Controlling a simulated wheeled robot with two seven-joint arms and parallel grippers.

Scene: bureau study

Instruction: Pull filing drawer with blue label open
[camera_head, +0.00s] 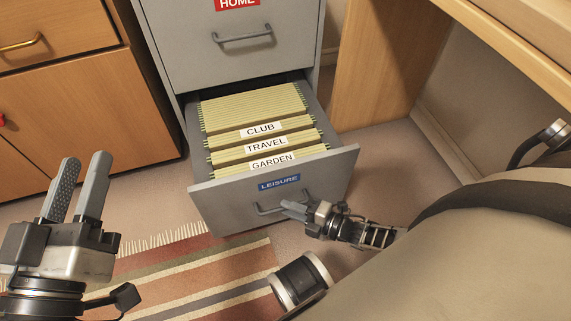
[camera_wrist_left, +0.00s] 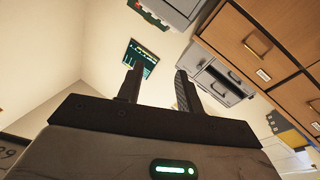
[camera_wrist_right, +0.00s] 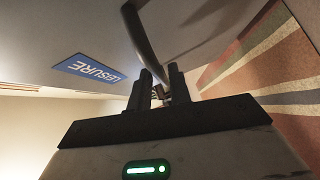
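The grey filing drawer with the blue LEISURE label (camera_head: 279,183) is pulled well out of the cabinet in the head view. Its front leans toward me, and yellow hanging folders show inside. Its bar handle (camera_head: 268,210) is below the label. My right gripper (camera_head: 300,209) is at the right part of this handle. In the right wrist view its fingers (camera_wrist_right: 162,88) are close together around the handle bar (camera_wrist_right: 143,35), with the blue label (camera_wrist_right: 88,69) to the left. My left gripper (camera_head: 77,187) is raised, open and empty at the left, apart from the drawer.
The upper grey drawer with a red HOME label (camera_head: 236,3) is closed. A wooden cabinet (camera_head: 90,112) stands left and a wooden desk panel (camera_head: 375,75) right. A striped rug (camera_head: 200,270) lies on the floor below the drawer.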

